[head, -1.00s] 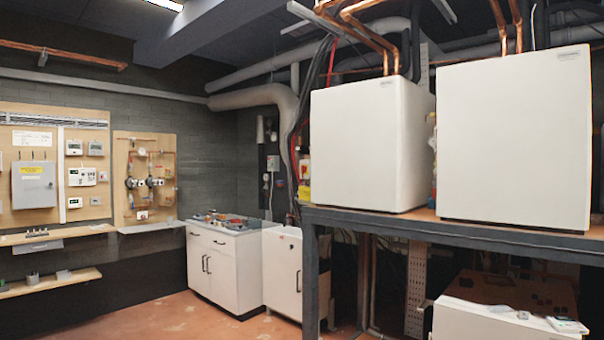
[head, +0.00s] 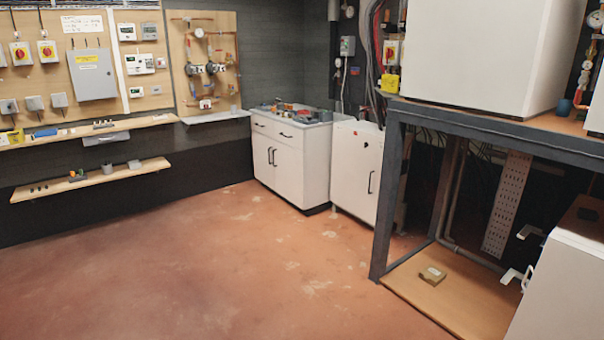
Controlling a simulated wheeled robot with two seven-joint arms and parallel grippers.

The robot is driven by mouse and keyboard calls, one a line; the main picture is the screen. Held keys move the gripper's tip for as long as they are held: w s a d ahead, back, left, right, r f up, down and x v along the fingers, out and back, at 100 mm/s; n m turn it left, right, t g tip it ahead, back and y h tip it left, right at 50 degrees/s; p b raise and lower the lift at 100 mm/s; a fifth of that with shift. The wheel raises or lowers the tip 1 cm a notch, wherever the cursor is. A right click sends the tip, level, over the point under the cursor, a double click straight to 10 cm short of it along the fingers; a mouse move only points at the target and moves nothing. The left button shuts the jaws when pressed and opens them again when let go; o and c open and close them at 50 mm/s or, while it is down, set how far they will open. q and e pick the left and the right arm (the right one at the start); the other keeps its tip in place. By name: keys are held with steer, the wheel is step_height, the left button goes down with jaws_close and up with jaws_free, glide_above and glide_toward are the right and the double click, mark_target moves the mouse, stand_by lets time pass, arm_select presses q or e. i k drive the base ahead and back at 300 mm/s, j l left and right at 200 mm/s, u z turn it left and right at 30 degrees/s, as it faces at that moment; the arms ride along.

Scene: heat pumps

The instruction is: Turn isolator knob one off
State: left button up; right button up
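Two isolator switches with red knobs on yellow plates are mounted side by side on the wooden wall board at the far left: the left isolator (head: 20,54) and the right isolator (head: 47,52). A third red-and-yellow isolator (head: 390,52) is on the wall beside the large white unit. I cannot tell which of them is knob one, and the knob positions are too small to read. Neither of my grippers is in view.
A wooden shelf (head: 90,130) juts out below the board, with a lower shelf (head: 95,179) under it. A white cabinet (head: 290,165) stands in the corner. A grey metal frame (head: 480,125) carries white units at right. The red-brown floor (head: 200,270) is clear.

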mark_target(389, 53)
steer(key=i, duration=2.75)
steer(key=i+j+z, duration=0.15)
steer(key=i+z, duration=0.25)
steer(key=i, duration=0.15)
steer(key=i+j+z, duration=0.35)
steer(key=i, duration=0.15)
steer(key=i+j+z, duration=0.4)
steer(key=i+j, duration=0.05)
